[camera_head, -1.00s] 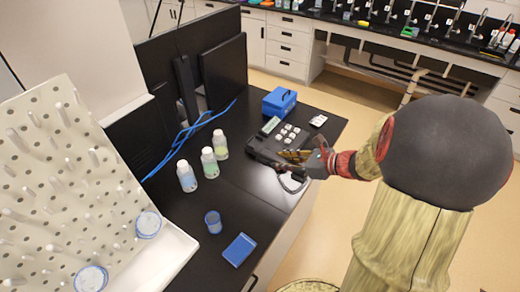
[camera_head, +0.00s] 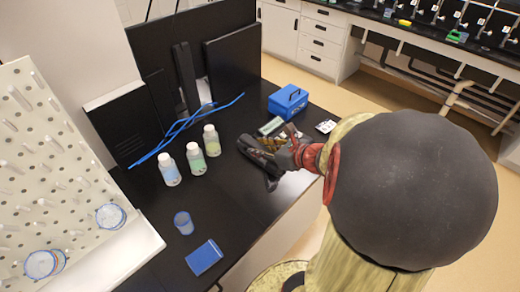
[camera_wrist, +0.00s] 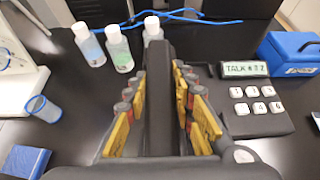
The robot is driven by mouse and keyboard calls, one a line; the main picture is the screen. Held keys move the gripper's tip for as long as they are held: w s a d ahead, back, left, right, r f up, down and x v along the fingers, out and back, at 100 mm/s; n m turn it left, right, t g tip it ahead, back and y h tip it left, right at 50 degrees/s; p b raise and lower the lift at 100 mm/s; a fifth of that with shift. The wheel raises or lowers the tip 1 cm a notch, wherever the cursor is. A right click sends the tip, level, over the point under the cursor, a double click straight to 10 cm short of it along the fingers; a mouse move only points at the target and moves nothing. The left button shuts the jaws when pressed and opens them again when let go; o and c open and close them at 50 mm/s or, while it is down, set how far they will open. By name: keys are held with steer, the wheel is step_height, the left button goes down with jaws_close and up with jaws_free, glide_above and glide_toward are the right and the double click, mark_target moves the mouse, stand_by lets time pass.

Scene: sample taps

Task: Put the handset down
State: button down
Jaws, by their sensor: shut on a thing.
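My gripper (camera_head: 270,147) is shut on the black handset (camera_wrist: 160,95), which runs lengthwise between its yellow and red fingers in the wrist view. In that view the gripper (camera_wrist: 160,108) is left of the black desk phone base, whose white keys (camera_wrist: 256,100) and display (camera_wrist: 245,69) show; the display begins with "TALK". In the head view the phone display (camera_head: 271,126) shows just beyond my gripper, and the keys are hidden behind it. The cradle is hidden in both views. I cannot tell how high the handset is above it.
A blue box (camera_head: 288,100) stands behind the phone. Several white-capped bottles (camera_head: 197,159) stand to the left, with a blue cup (camera_head: 183,223) and a blue notebook (camera_head: 204,258) in front. Blue cables (camera_head: 185,130) lie near the monitors. The black bench top (camera_head: 240,205) is clear at front right.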

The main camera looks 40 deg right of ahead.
steer(key=w+d+f+b, duration=0.2)
steer(key=w+d+f, duration=0.2)
steer(key=w+d+f+b, duration=0.2)
steer(key=w+d+f, duration=0.2)
steer(key=shift+w+d+f, duration=0.1)
steer(key=shift+d+f, duration=0.2)
steer(key=shift+d, duration=0.1)
steer(key=shift+w+d+f+b, duration=0.15)
steer(key=shift+f+b, duration=0.3)
steer(key=shift+f, duration=0.55)
steer(key=shift+w+d+f+b, duration=0.15)
steer(key=shift+f+b, duration=0.25)
steer(key=shift+f, duration=0.55)
steer(key=shift+f, duration=0.2)
steer(key=c, duration=1.5)
jaws_free()
